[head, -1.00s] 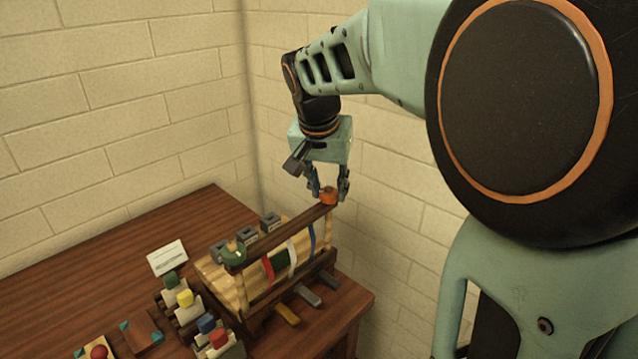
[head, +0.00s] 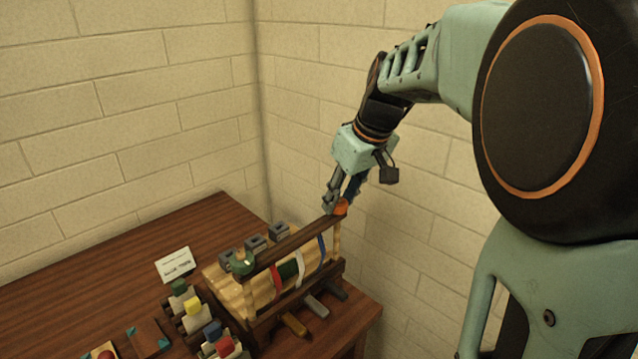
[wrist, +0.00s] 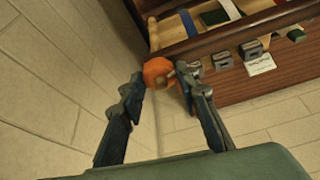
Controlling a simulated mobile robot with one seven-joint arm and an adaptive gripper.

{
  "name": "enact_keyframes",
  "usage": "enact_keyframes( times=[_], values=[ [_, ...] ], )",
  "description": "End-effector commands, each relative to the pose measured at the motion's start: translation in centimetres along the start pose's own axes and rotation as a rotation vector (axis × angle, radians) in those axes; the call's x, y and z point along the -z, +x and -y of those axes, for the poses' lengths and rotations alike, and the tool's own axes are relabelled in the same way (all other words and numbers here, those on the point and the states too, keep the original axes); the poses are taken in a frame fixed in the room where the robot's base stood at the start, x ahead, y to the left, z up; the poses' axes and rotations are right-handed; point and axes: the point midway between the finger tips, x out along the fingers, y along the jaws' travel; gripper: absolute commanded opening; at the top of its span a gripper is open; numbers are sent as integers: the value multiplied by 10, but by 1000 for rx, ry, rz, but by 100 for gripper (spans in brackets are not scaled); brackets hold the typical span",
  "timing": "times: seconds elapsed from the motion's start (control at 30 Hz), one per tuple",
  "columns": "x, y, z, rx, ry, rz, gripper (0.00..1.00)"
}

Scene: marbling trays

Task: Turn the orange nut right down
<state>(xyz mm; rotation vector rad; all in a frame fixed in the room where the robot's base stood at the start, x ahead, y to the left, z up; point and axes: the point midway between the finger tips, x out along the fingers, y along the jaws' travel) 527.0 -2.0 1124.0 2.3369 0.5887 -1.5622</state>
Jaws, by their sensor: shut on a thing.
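The orange nut (head: 341,207) sits at the far right end of the dark top bar (head: 292,244) of a wooden press-like frame, over a pale post. My gripper (head: 337,206) reaches down to it from above, tilted. In the wrist view the orange nut (wrist: 158,72) is between the two fingertips (wrist: 160,80), and my gripper is shut on it. The fingers partly cover the nut in the head view. How closely its underside meets the bar cannot be told.
A green nut (head: 243,262) is at the bar's near left end. Coloured strips hang below the bar. Small grey blocks (head: 256,245) stand behind the frame, a white card (head: 175,264) and colour-topped bottles (head: 193,306) to its left. Brick walls stand close behind and right.

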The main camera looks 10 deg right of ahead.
Motion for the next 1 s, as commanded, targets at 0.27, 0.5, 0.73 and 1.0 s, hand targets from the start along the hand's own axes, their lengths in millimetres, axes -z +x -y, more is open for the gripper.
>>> enact_keyframes(
  times=[0.27, 0.5, 0.73, 1.0],
  values=[
    [1, -1, -3, 98, -241, -2, 5],
    [2, -1, -5, 185, -452, -2, 5],
    [4, -2, -6, 269, -654, -2, 5],
    [5, -3, -7, 364, -888, -2, 5]
  ],
)
